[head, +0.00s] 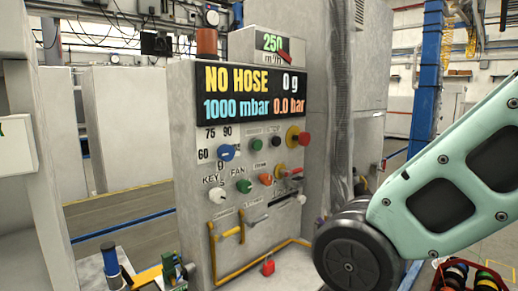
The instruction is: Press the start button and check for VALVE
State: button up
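The control panel (189,135) stands upright in the middle of the view. Its display (250,116) reads "NO HOSE", "0 g", "1000 mbar" and "0.0 bar"; the word VALVE does not show on it. Below are a green button (244,186) under the word FAN, another green button (254,143), a black button (276,142) and an orange-red button (266,179). The small labels are too small to read, so I cannot tell which is the start button. My arm reaches in from the right; my gripper is out of view.
A red mushroom knob on a yellow ring (292,136), a blue knob (227,152) and a white key switch (217,195) are on the panel. A small red padlock-like object (268,267) sits below.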

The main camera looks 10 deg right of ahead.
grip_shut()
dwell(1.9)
